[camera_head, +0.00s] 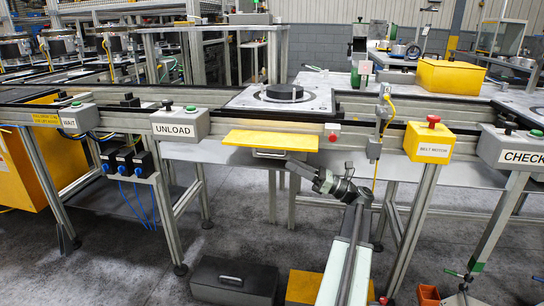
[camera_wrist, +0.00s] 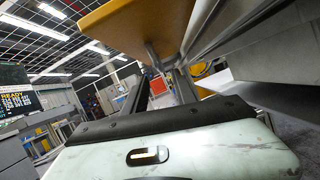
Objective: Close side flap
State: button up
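In the wrist view the flap (camera_wrist: 150,20) is large overhead, seen from below. My gripper (camera_head: 287,167) is just below and to the right of the handle, under the flap. In the wrist view its two dark fingers (camera_wrist: 160,80) appear apart with nothing held between them. Whether a finger touches the flap or handle cannot be told.
A pallet with a black disc (camera_head: 284,92) sits on the conveyor above the flap. The UNLOAD box (camera_head: 180,124) is left of the flap; the yellow BELT MOTOR box (camera_head: 429,142) is to the right. A black case (camera_head: 234,280) stands on the floor.

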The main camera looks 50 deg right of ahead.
aim_at(272, 155)
jog(key=p+x, duration=0.3)
jog(key=x, duration=0.5)
jog(key=shift+f, duration=0.1)
grip_shut()
jog(key=shift+a, duration=0.1)
dwell(1.0)
